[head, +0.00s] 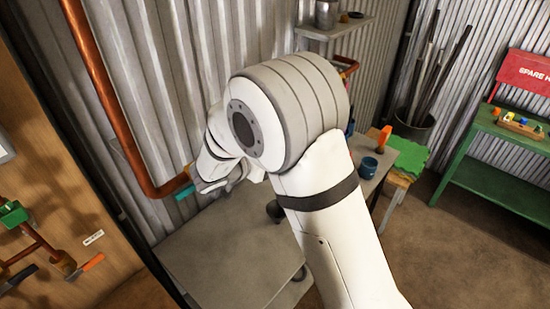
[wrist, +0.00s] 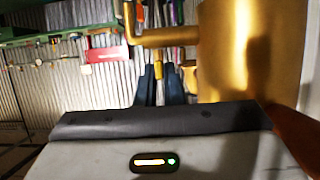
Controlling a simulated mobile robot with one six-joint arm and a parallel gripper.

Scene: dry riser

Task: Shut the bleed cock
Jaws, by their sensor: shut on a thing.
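In the wrist view, a large brass body (wrist: 245,45) fills the upper right, with a bent brass pipe (wrist: 165,37) running left from it. These look like parts of the bleed cock; which part is which I cannot tell for sure. My gripper (wrist: 160,85) is just below the bent pipe, its two dark fingers close together on a narrow yellow piece (wrist: 160,72), which looks like the cock's lever. The lever's angle is unclear. In the head view my arm hides the fingers and the cock.
In the head view, a copper pipe (head: 106,90) runs down the corrugated wall and bends towards my wrist, near a teal piece (head: 183,191). A grey table (head: 225,260) lies below. A green bench (head: 500,150) stands at right. Open floor (head: 450,230) lies at lower right.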

